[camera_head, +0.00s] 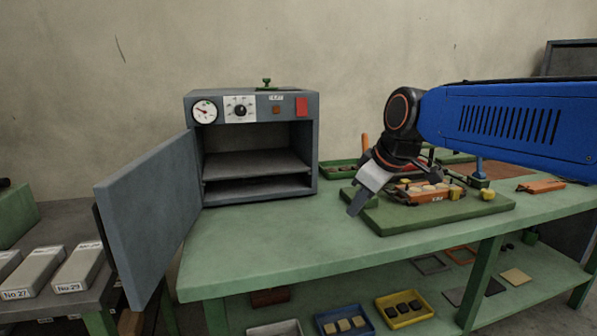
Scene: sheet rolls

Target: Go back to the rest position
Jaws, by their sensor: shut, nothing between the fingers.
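My gripper (357,202) is at the end of my blue arm, which reaches in from the right. It points down and to the left over the left part of a green board (460,212) on the green table. The fingers look shut, with nothing seen between them. I cannot tell whether the fingertips touch the board.
A grey oven (252,103) stands on the green table (275,240) with its door (150,215) swung open to the left. Its shelf looks empty. Labelled grey blocks (78,268) lie at the left. Yellow (404,322) and blue trays sit on the lower shelf. The table's front middle is clear.

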